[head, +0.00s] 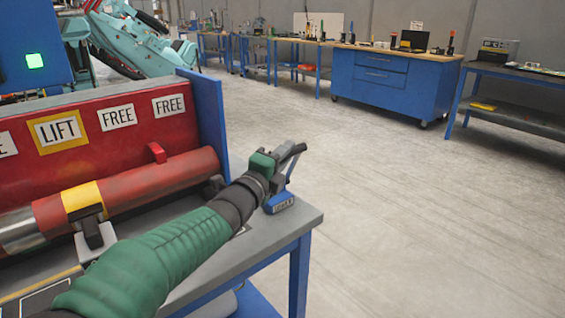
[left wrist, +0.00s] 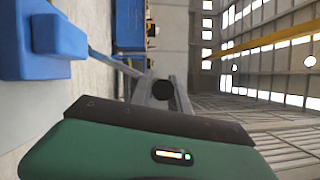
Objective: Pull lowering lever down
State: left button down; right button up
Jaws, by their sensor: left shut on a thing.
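The lowering lever has a blue base (head: 280,203) with a label that seems to read LOWER. It is at the right corner of the grey bench top (head: 308,216) in the head view. My left arm, in a green sleeve, reaches over the bench from the lower left. My left gripper (head: 292,152) is shut on the upper part of the lever, which it partly hides. In the left wrist view a dark round knob (left wrist: 162,89) shows at the grey fingers, and blue parts (left wrist: 55,38) show at the left. My right gripper is not in view.
A red cylinder (head: 140,187) with a yellow band lies along the bench. Behind it a red panel (head: 85,130) carries LIFT and FREE signs and ends at a blue upright plate (head: 205,110). Blue workbenches (head: 385,80) stand far back. The floor at right is clear.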

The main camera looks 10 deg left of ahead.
pick_arm(q)
jog(key=shift+f, duration=0.15)
jog(key=c, duration=1.6)
grip_release()
jog(key=o, duration=0.3)
jog(key=shift+w, duration=0.15)
jog(key=shift+o, duration=0.2)
jog(key=p+v, duration=0.2)
jog(key=v, duration=1.5)
jog(key=shift+p, duration=0.35)
